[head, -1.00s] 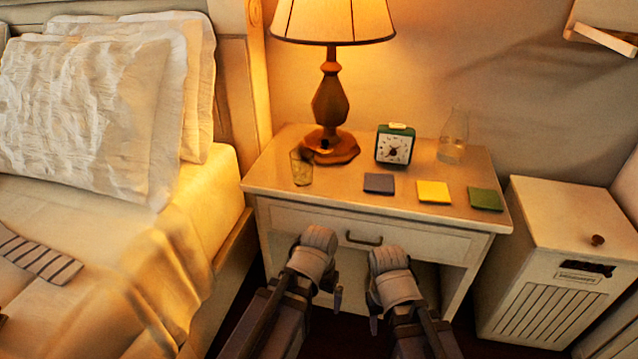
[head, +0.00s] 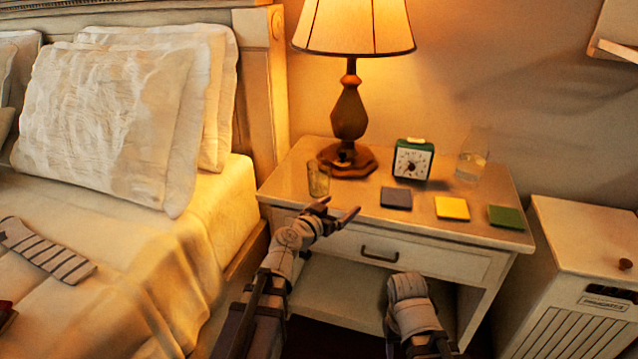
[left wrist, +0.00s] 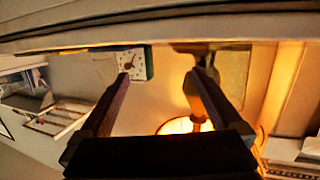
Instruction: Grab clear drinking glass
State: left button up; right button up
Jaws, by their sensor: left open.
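The clear drinking glass (head: 318,180) stands upright at the left front of the nightstand, beside the lamp's base. In the left wrist view, which is upside down, a see-through shape right of the lamp looks like this glass (left wrist: 234,70). My left gripper (head: 343,209) is open and empty, just in front of the nightstand's front edge, below and slightly right of the glass, not touching it. Its two fingers also show in the left wrist view (left wrist: 166,80). My right arm hangs low before the drawer; its jaws are hidden.
The nightstand (head: 440,226) also holds a lamp (head: 349,115), a green clock (head: 413,160), a clear carafe (head: 472,162) and purple (head: 396,198), yellow (head: 452,208) and green (head: 506,217) squares. The bed (head: 226,200) is at left, a white cabinet (head: 575,245) at right.

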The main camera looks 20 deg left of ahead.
aim_at(322, 167)
pick_arm(q)
jog(key=a+r+n+t+y, duration=0.1)
jog(key=a, duration=0.1)
jog(key=w+a+r+n+y, duration=0.1)
jog(key=a+y, duration=0.1)
jog(key=a, duration=0.1)
jog(key=a+r+n+t+y, duration=0.1)
jog(key=a, duration=0.2)
jog(key=shift+w+a+r+t+y, duration=0.2)
jog(key=shift+w+r+t+y, duration=0.1)
jog(key=shift+w+y, duration=0.1)
jog(key=shift+w+d, duration=0.2)
jog(key=shift+w, duration=3.75)
jog(key=shift+s, duration=0.1)
jog(key=shift+c, duration=0.4)
jog(key=c, duration=1.3)
notch_tip(322, 167, up, 10)
jog(key=p, duration=1)
